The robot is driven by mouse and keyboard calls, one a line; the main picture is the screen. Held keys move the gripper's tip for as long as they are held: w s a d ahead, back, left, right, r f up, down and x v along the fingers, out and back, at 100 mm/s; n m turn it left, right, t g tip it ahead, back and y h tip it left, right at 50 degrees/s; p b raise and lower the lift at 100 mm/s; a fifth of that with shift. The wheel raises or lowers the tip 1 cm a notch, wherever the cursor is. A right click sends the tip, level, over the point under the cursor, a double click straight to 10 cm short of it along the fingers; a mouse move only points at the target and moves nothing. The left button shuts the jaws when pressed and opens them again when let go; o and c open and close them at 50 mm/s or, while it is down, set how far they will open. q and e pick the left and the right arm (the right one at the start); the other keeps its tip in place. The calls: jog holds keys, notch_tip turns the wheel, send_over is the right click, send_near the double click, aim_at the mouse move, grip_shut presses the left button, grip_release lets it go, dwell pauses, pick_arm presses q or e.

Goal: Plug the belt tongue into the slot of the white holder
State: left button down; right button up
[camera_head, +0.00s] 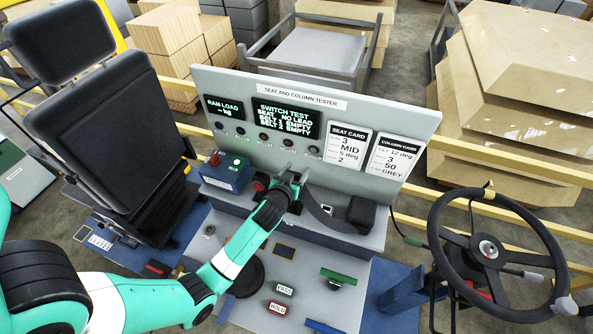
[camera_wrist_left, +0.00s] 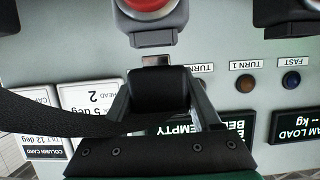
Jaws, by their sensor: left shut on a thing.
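My left gripper (camera_head: 291,180) is in front of the tester panel, shut on the black body of the belt tongue (camera_wrist_left: 158,88). In the left wrist view a finger stands on each side of that body, and a short metal tip points up the picture. A pale housing with a red button (camera_wrist_left: 150,8), which looks like the holder, is just beyond the tip; its slot is not clear and the tip does not look inserted. The black belt (camera_head: 325,212) runs from the gripper to a black block (camera_head: 361,213). My right gripper is in neither view.
The tester panel (camera_head: 400,112) stands close behind the gripper; its screen reads both belts empty. A blue box with a red button (camera_head: 225,172) is to the left, a black seat (camera_head: 100,120) beyond it. A steering wheel (camera_head: 487,250) stands at right. A green-handled part (camera_head: 338,277) is on the front deck.

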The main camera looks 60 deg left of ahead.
pick_arm(q)
jog(key=shift+r+p, duration=1.85)
jog(key=shift+r, duration=0.45)
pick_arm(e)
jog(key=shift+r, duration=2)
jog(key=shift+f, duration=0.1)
